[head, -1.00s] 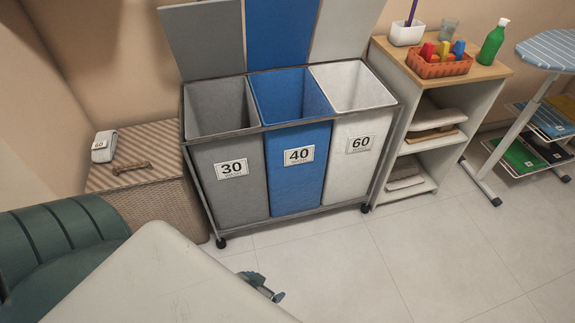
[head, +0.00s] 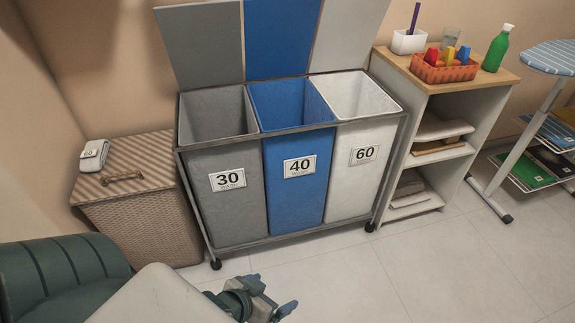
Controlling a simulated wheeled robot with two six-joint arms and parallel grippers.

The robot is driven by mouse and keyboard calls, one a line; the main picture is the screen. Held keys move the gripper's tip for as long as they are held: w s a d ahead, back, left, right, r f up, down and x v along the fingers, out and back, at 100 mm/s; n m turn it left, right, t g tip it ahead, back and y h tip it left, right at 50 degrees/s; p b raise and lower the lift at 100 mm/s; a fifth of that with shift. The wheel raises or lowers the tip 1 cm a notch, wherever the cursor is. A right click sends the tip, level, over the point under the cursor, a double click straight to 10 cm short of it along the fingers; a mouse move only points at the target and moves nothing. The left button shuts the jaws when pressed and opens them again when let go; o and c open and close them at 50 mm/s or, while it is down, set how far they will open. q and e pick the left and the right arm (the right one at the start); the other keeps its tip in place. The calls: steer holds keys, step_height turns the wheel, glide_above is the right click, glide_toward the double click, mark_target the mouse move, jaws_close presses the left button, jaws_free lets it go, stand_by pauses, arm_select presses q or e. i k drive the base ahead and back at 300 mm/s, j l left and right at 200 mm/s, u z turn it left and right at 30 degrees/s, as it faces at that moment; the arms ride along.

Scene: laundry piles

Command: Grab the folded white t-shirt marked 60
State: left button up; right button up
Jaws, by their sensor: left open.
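The folded white t-shirt (head: 94,156) with a small "60" label lies on the lid of the wicker hamper (head: 150,158) at the far left, beside the lid's handle. My left gripper (head: 271,296) is at the bottom of the head view, in front of the bins. It is open, with nothing seen between its fingers. It is well to the right of the t-shirt and nearer to me. My right gripper is not in view.
A three-bin sorter stands in the middle, with a grey bin (head: 227,195), a blue bin (head: 297,185) and a white bin (head: 352,185). A shelf unit (head: 445,75) is at right. The tiled floor (head: 410,280) at lower right is clear.

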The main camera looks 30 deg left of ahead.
mark_target(93, 157)
steer(key=u, duration=2.4)
steer(key=i+j+z, duration=0.1)
steer(key=i+z, duration=0.2)
steer(key=i+j+z, duration=0.15)
steer(key=i+z, duration=0.15)
steer(key=i, duration=0.15)
steer(key=i+j+z, duration=0.25)
steer(key=i+j, duration=0.35)
steer(key=i, duration=0.15)
